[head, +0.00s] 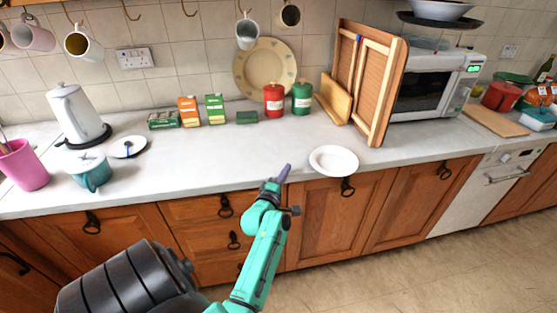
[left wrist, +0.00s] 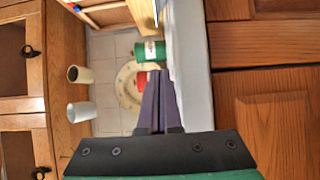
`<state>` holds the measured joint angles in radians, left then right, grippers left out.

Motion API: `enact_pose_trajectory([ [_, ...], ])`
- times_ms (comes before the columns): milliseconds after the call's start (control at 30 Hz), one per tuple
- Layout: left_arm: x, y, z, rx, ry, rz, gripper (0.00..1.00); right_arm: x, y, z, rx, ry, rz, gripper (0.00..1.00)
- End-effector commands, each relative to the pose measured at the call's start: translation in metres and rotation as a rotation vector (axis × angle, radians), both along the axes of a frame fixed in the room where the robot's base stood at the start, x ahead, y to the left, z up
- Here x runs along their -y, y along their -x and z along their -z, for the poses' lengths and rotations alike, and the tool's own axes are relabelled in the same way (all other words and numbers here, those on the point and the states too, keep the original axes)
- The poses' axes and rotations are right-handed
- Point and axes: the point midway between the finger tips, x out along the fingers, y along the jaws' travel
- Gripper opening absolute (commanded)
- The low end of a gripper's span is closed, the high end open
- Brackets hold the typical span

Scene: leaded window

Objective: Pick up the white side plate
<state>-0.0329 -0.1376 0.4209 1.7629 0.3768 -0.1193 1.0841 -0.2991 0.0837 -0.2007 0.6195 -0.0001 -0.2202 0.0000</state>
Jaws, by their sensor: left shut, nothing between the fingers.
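The white side plate (head: 334,160) lies flat on the countertop near its front edge, right of the middle in the head view. My left gripper (head: 284,172) is in front of the counter's front edge, to the left of the plate and apart from it. Its purple fingers are closed together with nothing between them; they also show in the left wrist view (left wrist: 159,100). The plate cannot be made out in the left wrist view. My right gripper is not in view.
The pale countertop (head: 210,165) is clear around the plate. Behind stand a red canister (head: 274,99), a green canister (head: 302,97), a tall wooden folding piece (head: 370,85) and a microwave (head: 432,88). A teal pot (head: 90,172) stands at the left. Wooden cupboards (head: 315,210) are below.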

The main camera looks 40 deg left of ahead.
Motion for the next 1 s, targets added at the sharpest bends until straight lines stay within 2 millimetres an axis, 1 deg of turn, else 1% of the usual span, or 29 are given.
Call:
enact_pose_trajectory([
  [33,0.003,0.008,-0.003,-0.002,0.0,0.0,0.0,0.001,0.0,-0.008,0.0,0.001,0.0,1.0],
  [200,0.014,0.035,-0.003,-0.004,0.001,0.0,0.0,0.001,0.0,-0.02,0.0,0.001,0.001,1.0],
  [300,0.019,0.047,-0.002,-0.003,0.001,0.0,0.0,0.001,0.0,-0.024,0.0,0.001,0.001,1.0],
  [333,0.02,0.05,-0.002,-0.001,0.0,0.0,0.04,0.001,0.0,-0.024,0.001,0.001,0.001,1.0],
  [367,0.021,0.052,-0.001,-0.002,0.001,0.001,0.15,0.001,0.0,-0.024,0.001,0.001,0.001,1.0],
  [400,0.02,0.054,0.0,-0.007,-0.001,0.006,0.31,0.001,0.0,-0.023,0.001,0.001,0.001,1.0],
  [433,0.018,0.054,0.002,-0.015,-0.003,0.017,0.4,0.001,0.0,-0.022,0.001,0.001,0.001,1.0],
  [567,0.004,0.056,0.016,-0.114,-0.006,0.127,0.4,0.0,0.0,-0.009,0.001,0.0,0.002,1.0],
  [633,0.0,0.057,0.023,-0.2,-0.001,0.225,0.4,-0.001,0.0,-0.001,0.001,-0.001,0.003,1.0],
  [667,-0.001,0.057,0.024,-0.233,0.008,0.267,0.4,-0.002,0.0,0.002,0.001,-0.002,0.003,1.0],
  [733,-0.004,0.057,0.016,-0.281,0.061,0.352,0.4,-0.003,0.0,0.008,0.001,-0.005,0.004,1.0],
  [767,-0.005,0.056,0.009,-0.292,0.094,0.383,0.4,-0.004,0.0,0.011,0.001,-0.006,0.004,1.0],
  [833,-0.002,0.051,-0.013,-0.303,0.19,0.458,0.4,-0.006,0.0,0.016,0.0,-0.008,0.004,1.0],
  [867,0.003,0.049,-0.022,-0.312,0.23,0.493,0.4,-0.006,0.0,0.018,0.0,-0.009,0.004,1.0],
  [900,0.012,0.047,-0.034,-0.331,0.284,0.541,0.4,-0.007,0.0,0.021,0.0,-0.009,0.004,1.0],
  [1000,0.038,0.044,-0.054,-0.383,0.388,0.634,0.4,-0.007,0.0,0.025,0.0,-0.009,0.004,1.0],
])
